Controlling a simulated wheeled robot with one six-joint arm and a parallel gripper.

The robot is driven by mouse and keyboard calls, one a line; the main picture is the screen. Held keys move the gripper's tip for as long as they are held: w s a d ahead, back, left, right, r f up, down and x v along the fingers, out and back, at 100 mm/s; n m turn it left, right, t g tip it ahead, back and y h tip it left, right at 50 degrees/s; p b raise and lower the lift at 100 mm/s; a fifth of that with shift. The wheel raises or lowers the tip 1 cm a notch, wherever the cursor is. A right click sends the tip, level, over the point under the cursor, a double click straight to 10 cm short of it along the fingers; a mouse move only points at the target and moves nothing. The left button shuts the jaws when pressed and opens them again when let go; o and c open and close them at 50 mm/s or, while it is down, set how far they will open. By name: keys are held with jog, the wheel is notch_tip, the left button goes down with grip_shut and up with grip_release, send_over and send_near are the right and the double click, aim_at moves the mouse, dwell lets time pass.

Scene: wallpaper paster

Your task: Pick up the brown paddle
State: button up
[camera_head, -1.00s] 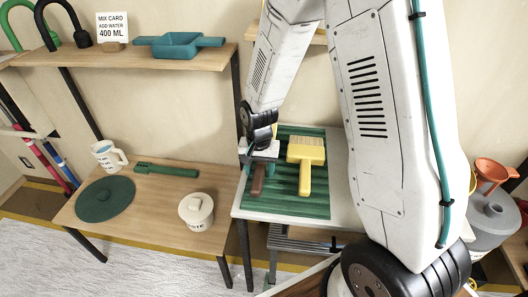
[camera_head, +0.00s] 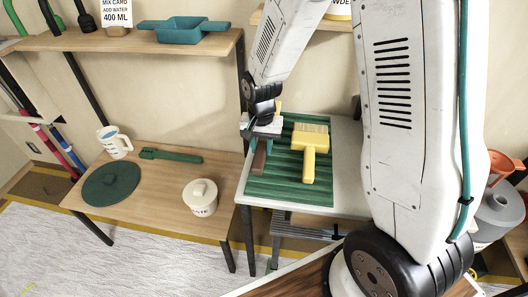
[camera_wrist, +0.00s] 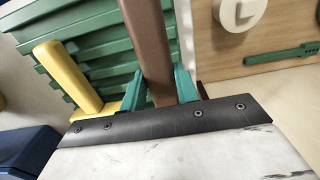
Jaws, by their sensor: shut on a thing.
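The brown paddle (camera_head: 259,156) shows as a short brown handle at the left edge of the ribbed green mat (camera_head: 277,192) on the white table. My gripper (camera_head: 262,138) is above it, its green fingers closed on the paddle. In the wrist view, the brown shaft (camera_wrist: 148,40) runs between the two green fingers (camera_wrist: 158,88), which touch it on both sides. The paddle's far end is hidden by my gripper. I cannot tell how much clearance it has from the mat.
A yellow brush (camera_head: 309,160) lies on the mat just right of the paddle. A shelf (camera_head: 130,45) is above.

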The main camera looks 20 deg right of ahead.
jog(key=w+a+r, duration=0.1)
jog(key=w+a, duration=0.1)
jog(key=a, duration=1.3)
jog(key=shift+w+a, duration=0.15)
jog(key=shift+w, duration=0.05)
jog(key=o, duration=0.4)
jog(key=c, duration=0.5)
